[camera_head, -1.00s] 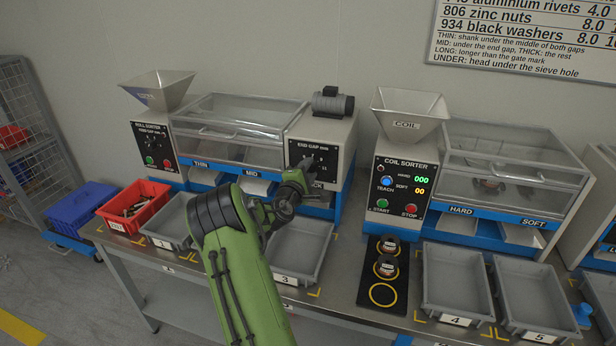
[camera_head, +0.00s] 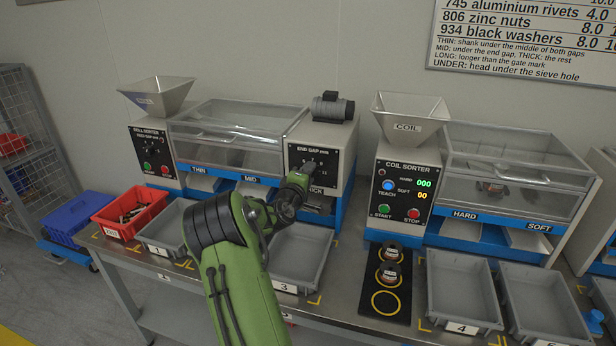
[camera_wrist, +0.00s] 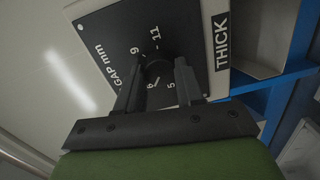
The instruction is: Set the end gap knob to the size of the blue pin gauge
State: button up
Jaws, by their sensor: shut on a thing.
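The end gap knob (camera_wrist: 157,72) is a dark round knob on the black END GAP panel (camera_head: 324,156) of the roll sorter. My gripper (camera_wrist: 158,66) is shut on it, one finger on each side, in the wrist view. In the head view my gripper (camera_head: 309,168) reaches the panel from the front and mostly hides the knob. Marks such as 6, 9 and 11 show around the knob, but its exact setting is hard to read. I cannot make out a blue pin gauge for certain; a small blue object (camera_head: 593,318) stands at the right edge.
The coil sorter (camera_head: 405,190) stands to the right of the panel. Grey trays (camera_head: 300,262) line the bench front, with a red bin (camera_head: 128,213) and a blue bin (camera_head: 75,218) at left. A black mat (camera_head: 386,305) holds small round items. A wall chart hangs upper right.

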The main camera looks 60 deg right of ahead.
jog(key=shift+f, duration=0.1)
jog(key=o, duration=1)
jog(key=shift+o, duration=0.2)
jog(key=s+a, duration=0.2)
jog(key=a, duration=1.3)
jog(key=shift+a+r, duration=0.35)
jog(key=shift+r, duration=0.1)
jog(key=shift+w, duration=0.1)
